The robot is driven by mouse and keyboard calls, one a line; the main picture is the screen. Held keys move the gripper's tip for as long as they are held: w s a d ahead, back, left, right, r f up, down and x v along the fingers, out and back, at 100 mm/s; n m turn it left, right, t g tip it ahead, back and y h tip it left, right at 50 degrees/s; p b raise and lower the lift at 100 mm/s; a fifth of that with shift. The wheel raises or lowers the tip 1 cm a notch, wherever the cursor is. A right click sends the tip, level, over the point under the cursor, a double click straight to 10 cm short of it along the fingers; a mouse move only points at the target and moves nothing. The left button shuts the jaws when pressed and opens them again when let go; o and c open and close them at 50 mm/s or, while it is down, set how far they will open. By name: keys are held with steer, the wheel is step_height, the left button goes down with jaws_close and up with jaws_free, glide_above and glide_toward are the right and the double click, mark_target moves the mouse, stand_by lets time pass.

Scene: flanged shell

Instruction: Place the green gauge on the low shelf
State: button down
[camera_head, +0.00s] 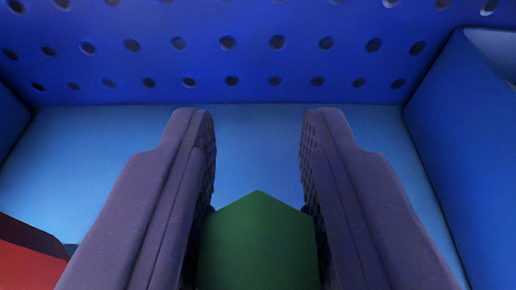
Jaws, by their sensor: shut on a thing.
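The green gauge (258,245) shows at the bottom middle of the head camera view as a dark green block with a pointed top. My gripper (258,135) has its two dark purple-grey fingers on either side of it, and it is shut on the gauge. The fingertips reach past the gauge towards the back wall. The lower part of the gauge is cut off by the frame edge. A light blue flat surface (258,150) lies beyond and below the fingers; I cannot tell if it is the low shelf, or if the gauge touches it.
A blue wall with rows of dark round holes (250,60) closes the back. A plain blue side wall (460,150) stands at the right, and another edge shows at the far left. A red object (28,262) sits at the lower left, beside my left finger.

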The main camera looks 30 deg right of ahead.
steer(key=shift+f, duration=0.2)
steer(key=c, duration=0.8)
jaws_free()
steer(key=shift+r, duration=0.1)
steer(key=shift+r, duration=0.1)
